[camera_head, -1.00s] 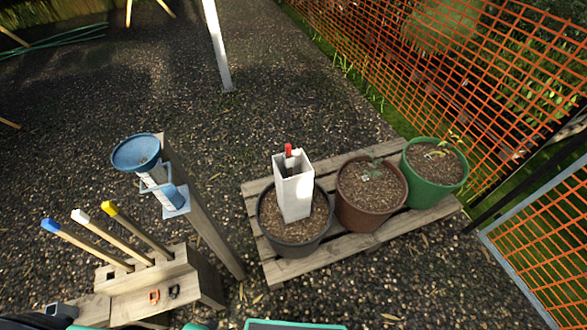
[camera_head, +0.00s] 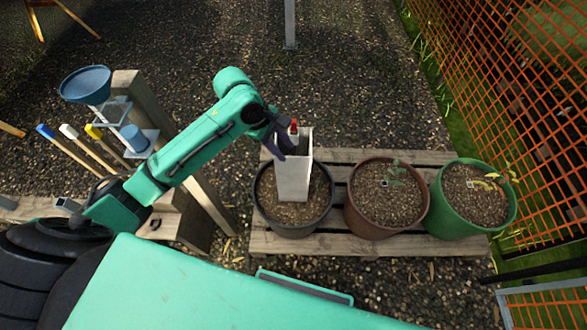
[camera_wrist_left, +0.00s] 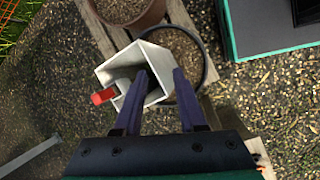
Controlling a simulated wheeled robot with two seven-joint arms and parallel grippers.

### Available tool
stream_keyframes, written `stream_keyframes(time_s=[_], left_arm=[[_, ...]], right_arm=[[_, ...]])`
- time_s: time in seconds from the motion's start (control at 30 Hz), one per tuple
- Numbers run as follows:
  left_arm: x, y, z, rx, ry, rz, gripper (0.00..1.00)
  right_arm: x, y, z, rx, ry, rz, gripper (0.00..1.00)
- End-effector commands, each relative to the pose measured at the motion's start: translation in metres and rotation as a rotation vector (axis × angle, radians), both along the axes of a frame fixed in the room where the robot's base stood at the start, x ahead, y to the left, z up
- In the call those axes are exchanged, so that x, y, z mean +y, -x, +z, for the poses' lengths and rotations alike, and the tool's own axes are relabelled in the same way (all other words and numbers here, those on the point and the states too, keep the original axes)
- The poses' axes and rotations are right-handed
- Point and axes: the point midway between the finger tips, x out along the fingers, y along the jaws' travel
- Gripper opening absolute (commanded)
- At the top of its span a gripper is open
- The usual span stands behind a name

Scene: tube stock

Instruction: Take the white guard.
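The white guard (camera_head: 293,177) is a square, open-topped tube standing upright in the black pot (camera_head: 265,200), with a red piece (camera_head: 294,126) at its top rim. My left gripper (camera_head: 284,140) is at the guard's upper left side. In the left wrist view, the guard (camera_wrist_left: 160,58) has its open top toward the camera. The fingers of my left gripper (camera_wrist_left: 162,72) are apart, one over or inside the opening and the other outside, with a guard wall between them. Whether they touch the wall is unclear. My right gripper is not in view.
A brown pot (camera_head: 388,222) and a green pot (camera_head: 470,226) with seedlings stand to the right on the wooden pallet (camera_head: 340,243). A wooden post (camera_head: 205,205) with a blue funnel (camera_head: 85,84) is at left. Orange mesh fence (camera_head: 520,90) runs along the right.

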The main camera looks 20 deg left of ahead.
Motion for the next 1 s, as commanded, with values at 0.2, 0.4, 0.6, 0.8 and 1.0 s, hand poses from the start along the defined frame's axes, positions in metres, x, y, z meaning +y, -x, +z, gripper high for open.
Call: stream_keyframes(time_s=[0.2, 0.4, 0.6, 0.8, 1.0], left_arm=[[0.023, -0.018, 0.024, 0.203, 0.052, 0.399, 0.4], [0.007, -0.022, -0.016, 0.216, 0.057, 0.418, 0.4], [-0.009, -0.026, -0.055, 0.212, 0.058, 0.417, 0.4], [-0.02, -0.026, -0.084, 0.212, 0.056, 0.416, 0.4], [-0.031, -0.029, -0.109, 0.21, 0.057, 0.416, 0.4]], right_arm=[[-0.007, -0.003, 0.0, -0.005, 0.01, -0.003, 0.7], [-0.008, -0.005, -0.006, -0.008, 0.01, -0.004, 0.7], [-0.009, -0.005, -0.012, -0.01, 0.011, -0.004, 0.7], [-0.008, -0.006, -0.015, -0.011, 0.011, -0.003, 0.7], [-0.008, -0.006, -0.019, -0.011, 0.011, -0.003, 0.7]])
